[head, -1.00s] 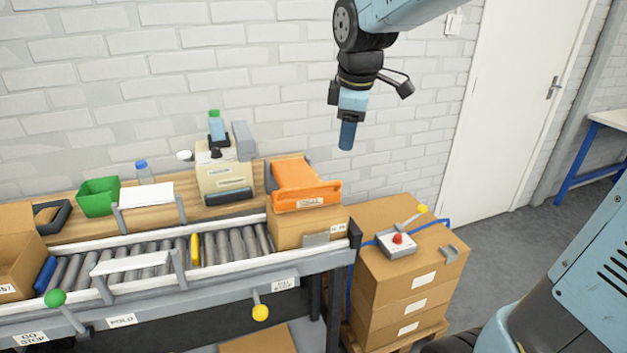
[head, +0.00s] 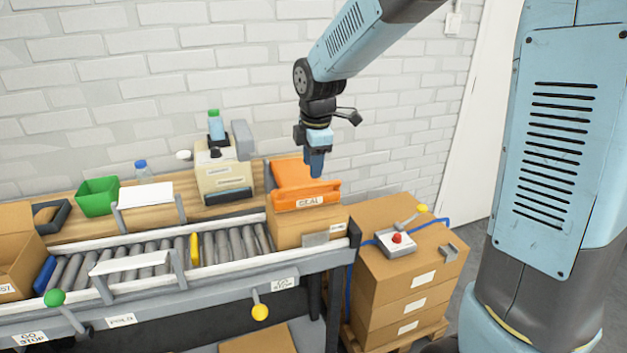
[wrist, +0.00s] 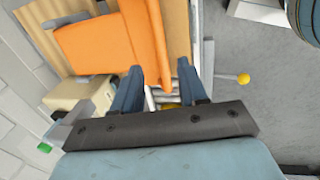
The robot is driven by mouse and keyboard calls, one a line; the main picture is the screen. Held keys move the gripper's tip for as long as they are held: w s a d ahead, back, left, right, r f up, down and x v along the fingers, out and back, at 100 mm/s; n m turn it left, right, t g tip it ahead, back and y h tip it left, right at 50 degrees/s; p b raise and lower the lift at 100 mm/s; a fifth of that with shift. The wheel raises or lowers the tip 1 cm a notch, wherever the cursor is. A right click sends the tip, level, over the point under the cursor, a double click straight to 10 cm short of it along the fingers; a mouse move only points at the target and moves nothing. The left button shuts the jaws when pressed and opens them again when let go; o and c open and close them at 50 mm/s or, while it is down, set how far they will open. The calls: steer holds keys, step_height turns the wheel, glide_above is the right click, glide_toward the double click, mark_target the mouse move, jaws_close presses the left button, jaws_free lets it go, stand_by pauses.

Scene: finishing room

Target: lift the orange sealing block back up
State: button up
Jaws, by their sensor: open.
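The orange sealing block (head: 304,190), labelled SEAL, sits at the right end of the conveyor, lowered onto a cardboard carton (head: 296,230). My gripper (head: 316,172) hangs just above and behind the block's right part, pointing down. In the wrist view the block (wrist: 105,48) fills the upper middle. I cannot tell whether a finger touches the block.
Right of the conveyor, stacked cartons (head: 405,290) carry a control box with a red button (head: 397,239). A beige machine (head: 223,175) and a green bin (head: 97,196) stand on the wooden shelf behind. The conveyor rollers (head: 215,246) hold a yellow piece (head: 194,248).

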mark_target(311, 184)
steer(key=shift+w+a+f, duration=0.1)
steer(key=shift+w+f, duration=0.1)
steer(key=shift+f, duration=0.8)
steer(key=shift+w+f, duration=0.15)
steer(key=shift+f, duration=0.8)
steer(key=shift+w+a+f, duration=0.1)
steer(key=shift+w+f, duration=0.1)
steer(key=shift+f, duration=0.8)
steer(key=shift+c, duration=0.2)
jaws_close()
